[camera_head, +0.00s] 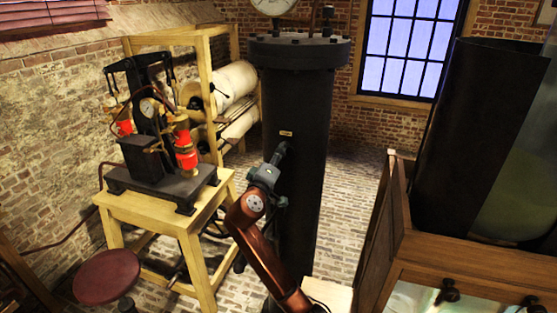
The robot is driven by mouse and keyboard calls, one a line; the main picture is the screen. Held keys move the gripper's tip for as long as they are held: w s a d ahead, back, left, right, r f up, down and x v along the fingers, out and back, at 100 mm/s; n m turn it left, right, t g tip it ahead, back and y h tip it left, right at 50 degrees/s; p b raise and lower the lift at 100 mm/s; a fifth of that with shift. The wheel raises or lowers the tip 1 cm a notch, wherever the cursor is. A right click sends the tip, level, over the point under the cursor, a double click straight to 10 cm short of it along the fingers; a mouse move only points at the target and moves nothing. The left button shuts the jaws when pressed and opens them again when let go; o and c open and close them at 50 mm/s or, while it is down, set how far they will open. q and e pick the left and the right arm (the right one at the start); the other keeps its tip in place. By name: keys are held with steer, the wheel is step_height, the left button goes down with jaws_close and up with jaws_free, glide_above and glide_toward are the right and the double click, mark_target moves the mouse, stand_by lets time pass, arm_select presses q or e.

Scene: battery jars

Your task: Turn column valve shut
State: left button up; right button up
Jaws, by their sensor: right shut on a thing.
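The tall black column (297,120) stands upright in the middle, with a wide bolted flange on top and a small brass plate on its front. My right gripper (280,153) reaches up from below to the column's front left side, below the plate. It is shut on the column valve, which is small, dark and mostly hidden by the fingers. I cannot tell the valve's angle. My left gripper is not in view.
A round gauge (273,5) sits above the column. At left, a wooden stand (180,215) carries a black apparatus with red cylinders, with a round dark red stool (106,276) in front. At right stands a wooden cabinet (440,250) with a large dark vessel (475,130). Brick floor shows behind the column.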

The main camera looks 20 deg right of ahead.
steer(key=shift+f+m, duration=0.1)
steer(key=shift+m, duration=0.3)
steer(key=o, duration=1.2)
steer(key=shift+c, duration=0.2)
steer(key=shift+s, duration=0.1)
steer(key=r+v, duration=0.1)
steer(key=v, duration=1.1)
steer(key=shift+f, duration=0.35)
steer(key=shift+f, duration=0.1)
